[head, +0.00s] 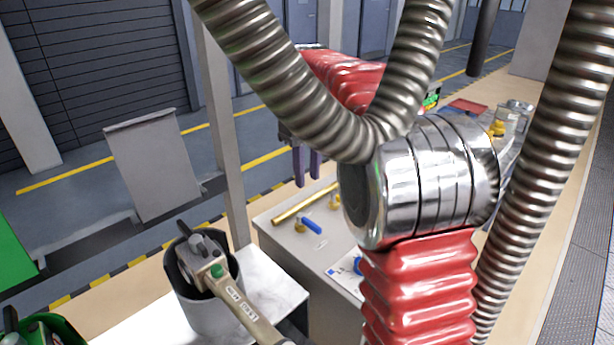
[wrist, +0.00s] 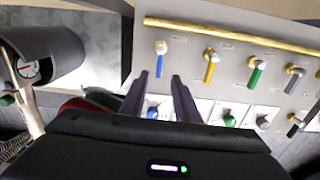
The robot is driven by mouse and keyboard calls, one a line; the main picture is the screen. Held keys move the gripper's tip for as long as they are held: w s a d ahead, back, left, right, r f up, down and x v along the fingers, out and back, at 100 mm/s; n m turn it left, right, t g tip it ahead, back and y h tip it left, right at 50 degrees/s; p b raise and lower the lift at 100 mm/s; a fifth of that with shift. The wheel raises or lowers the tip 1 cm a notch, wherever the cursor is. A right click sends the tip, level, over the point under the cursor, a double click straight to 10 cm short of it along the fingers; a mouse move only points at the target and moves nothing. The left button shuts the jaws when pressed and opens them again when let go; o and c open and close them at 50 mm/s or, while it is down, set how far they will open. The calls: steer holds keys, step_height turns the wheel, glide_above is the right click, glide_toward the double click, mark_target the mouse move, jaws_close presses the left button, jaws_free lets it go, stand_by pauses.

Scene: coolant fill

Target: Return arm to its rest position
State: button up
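My gripper (head: 308,181) hangs at the end of my red-sleeved arm, in the upper middle of the head view. Its two dark purple fingers point down and stand apart with nothing held between them. In the wrist view my gripper (wrist: 160,76) also shows a clear gap between the fingers. The gripper is above the pale valve panel (wrist: 215,22). A blue-handled valve (wrist: 161,49) appears just beyond the fingertips, apart from them as far as I can tell. My arm hides much of the panel in the head view.
A gold pipe (wrist: 235,33) runs along the panel, with yellow (wrist: 209,68), green (wrist: 255,76) and dark (wrist: 291,82) handled valves below it. A grey bucket (head: 205,315) holding a nozzle tool (head: 238,303) stands at the left. A grey post (head: 222,130) rises behind it.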

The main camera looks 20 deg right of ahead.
stand_by(0.4)
step_height(320, 180, down, 4)
steer(key=s+f+n, duration=0.1)
steer(key=s+n, duration=0.1)
steer(key=n, duration=1.1)
steer(key=s+a+n+t, duration=0.2)
steer(key=s+a+n, duration=0.1)
steer(key=s+n, duration=0.6)
steer(key=s+a+n+t, duration=0.3)
steer(key=s+n, duration=0.6)
steer(key=s, duration=0.9)
steer(key=shift+s+a+r+t, duration=0.15)
steer(key=shift+a+r+t, duration=0.2)
steer(key=shift+a, duration=0.35)
